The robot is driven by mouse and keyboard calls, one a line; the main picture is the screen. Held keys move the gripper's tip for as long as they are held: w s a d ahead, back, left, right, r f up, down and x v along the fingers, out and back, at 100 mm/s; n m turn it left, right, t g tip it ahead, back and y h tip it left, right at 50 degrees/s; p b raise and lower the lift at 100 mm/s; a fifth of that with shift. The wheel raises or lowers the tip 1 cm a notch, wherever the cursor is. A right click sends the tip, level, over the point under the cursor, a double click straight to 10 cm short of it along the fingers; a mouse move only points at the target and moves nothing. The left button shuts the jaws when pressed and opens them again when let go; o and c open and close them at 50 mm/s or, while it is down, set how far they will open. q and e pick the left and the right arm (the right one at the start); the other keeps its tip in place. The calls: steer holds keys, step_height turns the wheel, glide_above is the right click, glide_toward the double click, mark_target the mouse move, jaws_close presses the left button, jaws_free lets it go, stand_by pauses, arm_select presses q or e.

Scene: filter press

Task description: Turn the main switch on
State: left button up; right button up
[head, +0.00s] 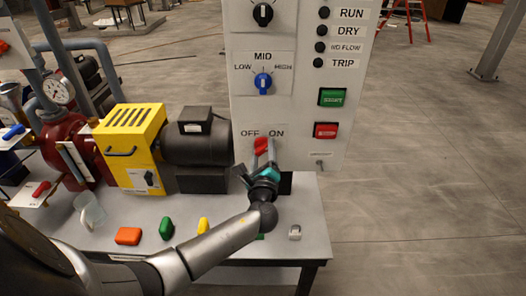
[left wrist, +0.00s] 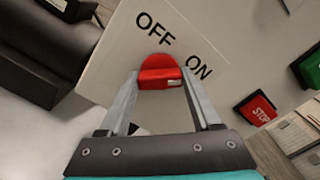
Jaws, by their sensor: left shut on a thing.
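The main switch is a red handle (head: 260,145) low on the grey control panel, under the OFF and ON labels. In the left wrist view the red handle (left wrist: 160,72) sits between my two fingertips, close below the word OFF, with ON to its right. My left gripper (head: 263,153) reaches up to it from below and is shut on it; the fingers (left wrist: 158,84) are on both sides of the handle. Part of the switch is hidden by the fingers, and I cannot tell which setting it points to. My right gripper is not in view.
Above the switch is a blue MID knob (head: 263,82). A green START button (head: 332,97) and a red STOP button (head: 326,130) are to the right. A yellow-housed motor (head: 130,145) stands left. Loose coloured blocks, including an orange one (head: 128,236), lie on the table (head: 310,215).

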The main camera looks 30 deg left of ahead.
arm_select(q)
steer(key=o, duration=1.4)
steer(key=v, duration=1.5)
steer(key=shift+s+p, duration=0.15)
steer(key=shift+p, duration=0.2)
steer(key=s+f+n+g+h+b, duration=0.1)
steer(key=s+f+n+g+h, duration=0.25)
steer(key=f, duration=1.15)
steer(key=s+f+n+g+h+b, duration=0.15)
steer(key=s+f+g, duration=0.35)
steer(key=f, duration=0.9)
steer(key=s+d+f+n+g+h, duration=0.1)
steer(key=s+f+n, duration=0.3)
steer(key=s, duration=0.5)
steer(key=s+d+f+n+g+h, duration=0.2)
steer(key=s+f+n, duration=0.3)
steer(key=s+f, duration=0.2)
steer(key=s+d+f+n+g+h+b, duration=0.1)
steer(key=s+f+n, duration=0.3)
steer(key=s, duration=0.7)
steer(key=shift+s+d+f+g+h, duration=0.15)
steer(key=shift+d+f+g, duration=0.25)
steer(key=shift+f, duration=0.3)
steer(key=shift+s+d+f+g+h, duration=0.15)
steer(key=shift+d+f+g, duration=0.15)
steer(key=shift+f+g, duration=0.25)
